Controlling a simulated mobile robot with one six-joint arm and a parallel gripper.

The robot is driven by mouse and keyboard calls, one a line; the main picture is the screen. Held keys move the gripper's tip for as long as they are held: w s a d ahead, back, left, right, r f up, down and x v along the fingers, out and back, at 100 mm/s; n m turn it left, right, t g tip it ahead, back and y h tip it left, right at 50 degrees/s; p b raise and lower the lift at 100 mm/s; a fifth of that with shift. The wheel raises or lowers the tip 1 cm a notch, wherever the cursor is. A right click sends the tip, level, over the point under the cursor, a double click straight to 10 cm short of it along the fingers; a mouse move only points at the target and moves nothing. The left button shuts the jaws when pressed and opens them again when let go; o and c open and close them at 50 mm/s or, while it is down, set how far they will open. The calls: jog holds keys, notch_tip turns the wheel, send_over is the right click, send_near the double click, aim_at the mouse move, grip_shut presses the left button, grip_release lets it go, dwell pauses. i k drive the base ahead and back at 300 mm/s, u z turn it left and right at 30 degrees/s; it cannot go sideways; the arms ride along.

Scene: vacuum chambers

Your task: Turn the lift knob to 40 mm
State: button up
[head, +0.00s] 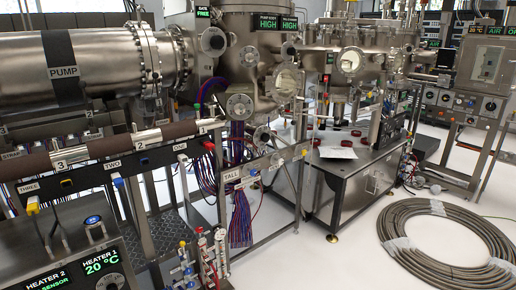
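No knob in the head view carries a label that I can read as lift, and no reading in mm is legible. Several small round knobs sit on a grey control panel (466,103) at the right; their labels are too small to read. A round dial (114,282) sits beside the green heater 1 display (101,262), which reads 20 °C, at the bottom left. I cannot tell which knob, if any, is the lift knob. My gripper is not in view.
Steel vacuum chambers (255,62) fill the back. A black-topped steel cart (349,182) stands in the middle. A large coiled hose (447,243) lies on the floor at right. A rail labelled TALL (232,175) stands left of the cart. White floor between cart and coil looks clear.

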aim_at(266, 137)
jog(key=u, duration=0.2)
jog(key=i, duration=1.25)
jog(key=u, duration=0.15)
